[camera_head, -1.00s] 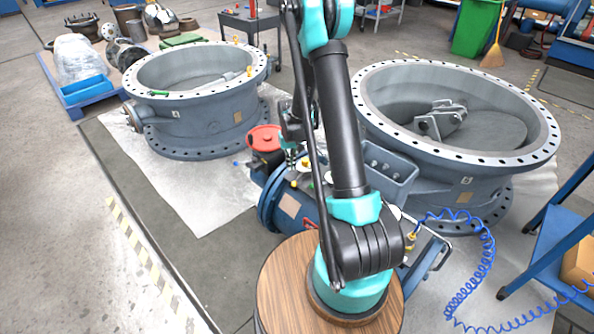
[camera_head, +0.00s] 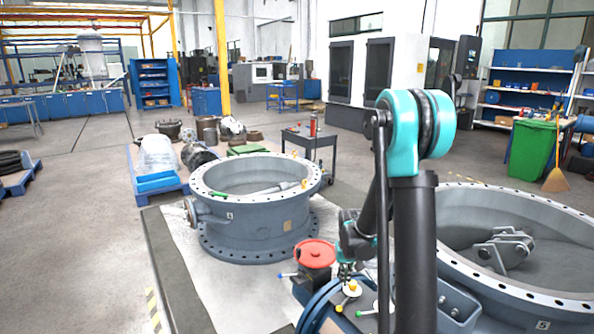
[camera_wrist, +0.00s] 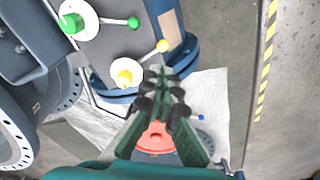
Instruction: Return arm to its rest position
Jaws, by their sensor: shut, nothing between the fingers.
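My arm (camera_head: 413,200), teal and black, is folded at a high elbow, with the upper link standing upright in the head view and the forearm hanging behind it. My gripper (camera_head: 346,274) points down just right of the red round cap (camera_head: 314,252), above the blue valve assembly. In the wrist view its dark green fingers (camera_wrist: 163,82) meet at the tips, shut with nothing between them. The red cap (camera_wrist: 157,138) shows behind and below the fingers. A yellow-handled valve (camera_wrist: 126,73) and a green-handled valve (camera_wrist: 72,21) lie to the left. The gripper appears clear of them.
A large grey flanged valve body (camera_head: 257,237) stands on the white sheet left of the arm; another (camera_head: 520,205) stands at right, close to the arm. A dark cart (camera_head: 310,138), a green bin (camera_head: 533,148) and blue shelves (camera_head: 153,82) stand farther back. Open floor lies at left.

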